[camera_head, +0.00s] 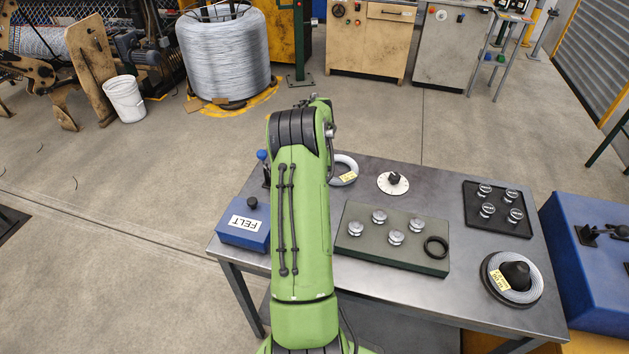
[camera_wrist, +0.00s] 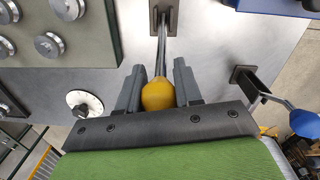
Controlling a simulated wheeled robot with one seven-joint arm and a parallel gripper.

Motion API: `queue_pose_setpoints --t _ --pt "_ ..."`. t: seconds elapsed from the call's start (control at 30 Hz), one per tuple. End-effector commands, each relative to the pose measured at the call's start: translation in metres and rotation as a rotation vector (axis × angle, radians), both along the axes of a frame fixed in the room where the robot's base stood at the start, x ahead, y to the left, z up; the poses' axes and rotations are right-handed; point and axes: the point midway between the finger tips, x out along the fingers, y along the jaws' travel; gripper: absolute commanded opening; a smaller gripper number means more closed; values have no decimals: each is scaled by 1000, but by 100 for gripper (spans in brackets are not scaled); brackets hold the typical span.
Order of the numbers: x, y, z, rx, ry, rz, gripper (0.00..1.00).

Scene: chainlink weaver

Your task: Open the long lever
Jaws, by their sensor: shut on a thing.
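A long lever (camera_wrist: 161,48) with a thin metal shaft and a yellow ball knob (camera_wrist: 158,95) shows in the wrist view. Its shaft runs from a dark base plate at the top down to the knob. My gripper (camera_wrist: 158,78) has one finger on each side of the knob and is shut on it. A shorter lever with a blue ball knob (camera_wrist: 305,122) stands to the right, apart from the gripper. In the head view that blue knob (camera_head: 262,155) shows left of my arm. My arm hides my gripper and the yellow-knobbed lever there.
The grey table (camera_head: 440,298) carries a dark green block (camera_head: 375,254) with metal rollers, a white dial (camera_head: 393,183), a black tray (camera_head: 470,216), wire coils and a blue FELT box (camera_head: 243,224). The dial (camera_wrist: 85,104) also shows left of my gripper. Floor left of the table is clear.

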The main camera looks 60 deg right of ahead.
Motion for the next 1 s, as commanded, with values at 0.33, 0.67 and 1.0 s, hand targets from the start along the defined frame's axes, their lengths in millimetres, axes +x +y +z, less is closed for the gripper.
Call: queue_pose_setpoints --t 0.33,0.67,1.0 --pt "4 -21 -14 -1 0 1 0" --pt "5 -28 -21 5 2 1 0" --pt "4 -28 -24 11 4 2 0"
